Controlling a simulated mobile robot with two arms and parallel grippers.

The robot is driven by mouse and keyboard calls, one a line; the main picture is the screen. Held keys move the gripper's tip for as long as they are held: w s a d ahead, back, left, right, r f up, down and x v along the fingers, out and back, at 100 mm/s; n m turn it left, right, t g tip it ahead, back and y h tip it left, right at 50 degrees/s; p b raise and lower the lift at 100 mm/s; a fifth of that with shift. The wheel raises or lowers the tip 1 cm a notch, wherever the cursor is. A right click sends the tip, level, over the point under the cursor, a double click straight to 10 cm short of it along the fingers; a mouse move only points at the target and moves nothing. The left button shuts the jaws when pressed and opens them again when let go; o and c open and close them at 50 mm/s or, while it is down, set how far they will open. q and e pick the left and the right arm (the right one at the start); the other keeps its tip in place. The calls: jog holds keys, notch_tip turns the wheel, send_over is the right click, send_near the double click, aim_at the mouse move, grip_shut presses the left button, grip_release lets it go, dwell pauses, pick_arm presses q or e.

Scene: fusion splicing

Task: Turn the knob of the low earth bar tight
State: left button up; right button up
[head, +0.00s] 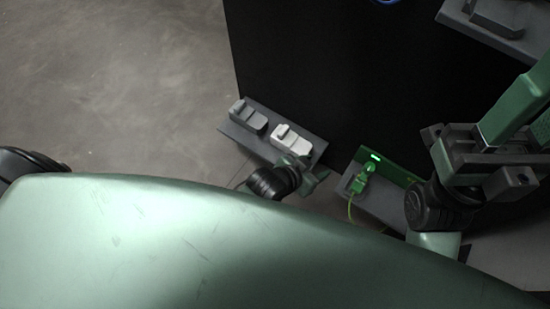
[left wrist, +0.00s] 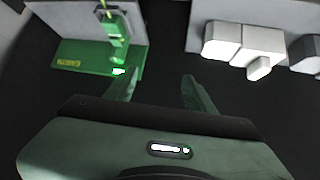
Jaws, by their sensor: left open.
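The low earth bar is a grey shelf with a green back plate (head: 398,173) and a lit green lamp, low on the black cabinet. A green clamp with its knob (head: 361,181) sits on it, with a yellow-green wire hanging down. In the left wrist view the green plate (left wrist: 70,62) and clamp (left wrist: 117,35) are at upper left. My left gripper (head: 312,178) is beside the bar, to its left in the head view. Its two fingers (left wrist: 158,88) are apart, with nothing between them. The knob's tightness cannot be told. My right arm (head: 480,150) shows at the right; its jaw state is unclear.
A tilted grey shelf (head: 312,152) left of the bar carries a white unit (head: 291,139) and a dark grey unit (head: 248,116). The white unit (left wrist: 243,42) is right of the left fingers in the wrist view. Another shelf (head: 480,35) is at upper right. Open floor lies at left.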

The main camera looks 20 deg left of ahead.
pick_arm(q)
jog(key=s+a+r+n+g+y+p, duration=0.1)
jog(key=s+a+r+g+y+p, duration=0.1)
jog(key=s+a+r, duration=0.3)
jog(key=a+r+p, duration=0.1)
jog(key=a+r, duration=0.1)
jog(key=a, duration=0.2)
jog(key=shift+s+a+n, duration=0.3)
jog(key=shift+s+a, duration=0.05)
jog(key=shift+a, duration=0.05)
